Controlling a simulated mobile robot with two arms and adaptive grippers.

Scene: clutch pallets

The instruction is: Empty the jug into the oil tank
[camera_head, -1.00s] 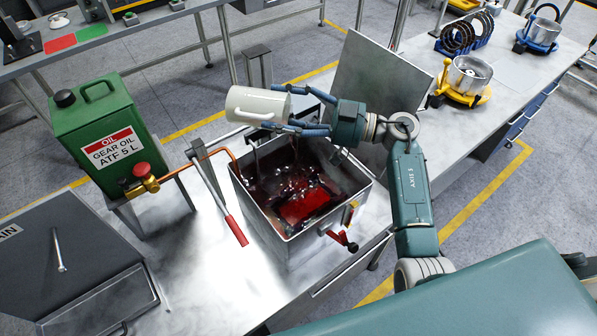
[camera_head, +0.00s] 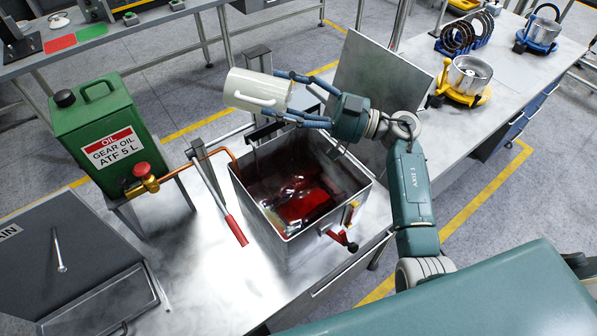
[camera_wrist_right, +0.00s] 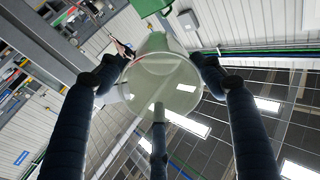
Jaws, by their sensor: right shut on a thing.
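The cream-white jug (camera_head: 256,84) lies tipped nearly on its side above the back left of the oil tank. The jug also fills the middle of the right wrist view (camera_wrist_right: 163,78), between the dark fingers (camera_wrist_right: 160,75). The oil tank (camera_head: 278,222) is an open steel box with dark red oil in it. Whether oil is leaving the jug is unclear. My left gripper is out of view.
A green gear oil can (camera_head: 105,125) stands left of the tank, with a copper pipe toward it. A red-handled lever (camera_head: 236,230) leans beside the tank. A raised grey plate (camera_head: 380,85) stands behind it. Metal pots (camera_head: 470,74) sit on the right bench.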

